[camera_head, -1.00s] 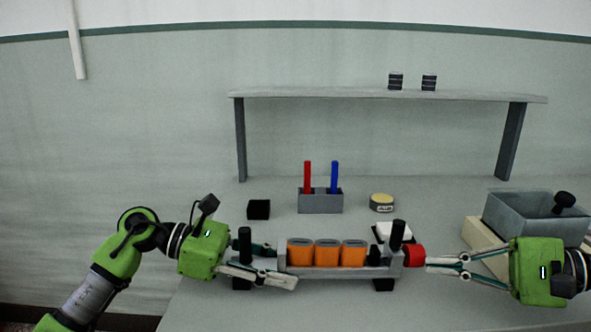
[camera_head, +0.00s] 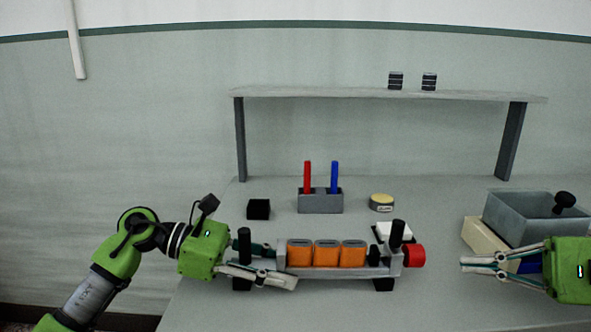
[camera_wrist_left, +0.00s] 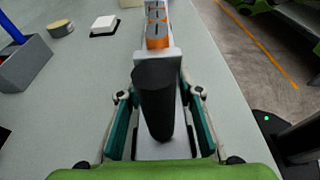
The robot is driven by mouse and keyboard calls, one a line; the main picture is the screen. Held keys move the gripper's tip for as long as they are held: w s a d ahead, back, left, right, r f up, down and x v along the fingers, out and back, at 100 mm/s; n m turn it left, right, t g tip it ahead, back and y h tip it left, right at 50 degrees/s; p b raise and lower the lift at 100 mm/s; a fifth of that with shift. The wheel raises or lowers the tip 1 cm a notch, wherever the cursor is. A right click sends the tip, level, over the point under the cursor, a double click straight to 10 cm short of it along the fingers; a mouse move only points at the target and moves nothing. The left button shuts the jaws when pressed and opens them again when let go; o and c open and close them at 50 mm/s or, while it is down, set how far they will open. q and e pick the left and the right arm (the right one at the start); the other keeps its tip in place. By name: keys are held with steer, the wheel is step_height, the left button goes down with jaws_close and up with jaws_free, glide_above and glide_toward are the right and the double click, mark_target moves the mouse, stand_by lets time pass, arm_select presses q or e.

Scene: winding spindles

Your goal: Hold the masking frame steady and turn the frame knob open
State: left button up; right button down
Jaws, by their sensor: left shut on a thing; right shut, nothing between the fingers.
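The masking frame (camera_head: 330,271) is a long grey fixture at the front of the table, holding several orange blocks (camera_head: 327,254) in a row. Black posts stand near its two ends. The red frame knob (camera_head: 414,256) is on its right end. My left gripper (camera_head: 281,267) is shut on the frame's left end. In the left wrist view, its fingers (camera_wrist_left: 160,125) lie on both sides of the frame's end, by the black post (camera_wrist_left: 155,100). My right gripper (camera_head: 464,263) is shut and empty, to the right of the red knob and apart from it.
A grey holder (camera_head: 320,203) with a red and a blue stick stands behind the frame. A black block (camera_head: 258,209), a yellow round tin (camera_head: 381,202) and a white pad (camera_head: 396,231) are nearby. A grey bin (camera_head: 520,218) stands at right. A shelf (camera_head: 370,95) spans the back.

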arm_select(q)
steer(key=shift+r, duration=0.25)
steer(key=o, duration=0.9)
steer(key=shift+c, duration=0.2)
steer(key=shift+o, duration=0.3)
steer(key=shift+s, duration=0.1)
steer(key=shift+f, duration=0.15)
